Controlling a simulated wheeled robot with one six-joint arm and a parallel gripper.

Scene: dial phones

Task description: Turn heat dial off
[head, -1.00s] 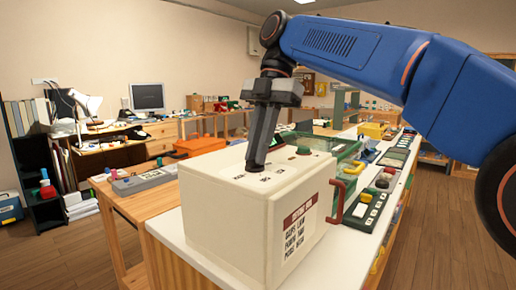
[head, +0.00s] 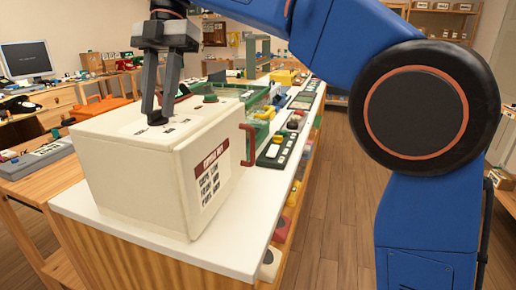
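A cream box-shaped unit (head: 130,165) stands on the white counter, with a red-headed label on its front and a red handle (head: 250,145) on its right side. Its top has small dark markings and a green knob (head: 210,98) toward the back right. My gripper (head: 160,118) points down at the top of the unit, left of the green knob. Its two dark fingers show a gap higher up and come close together at the tips. The tips are at or just above the top face.
A dark panel with pale buttons (head: 276,150) lies on the counter right of the unit, with green bins (head: 258,105) behind it. A wooden table with a grey device (head: 35,158) is at the left. The floor (head: 330,180) right of the counter is clear.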

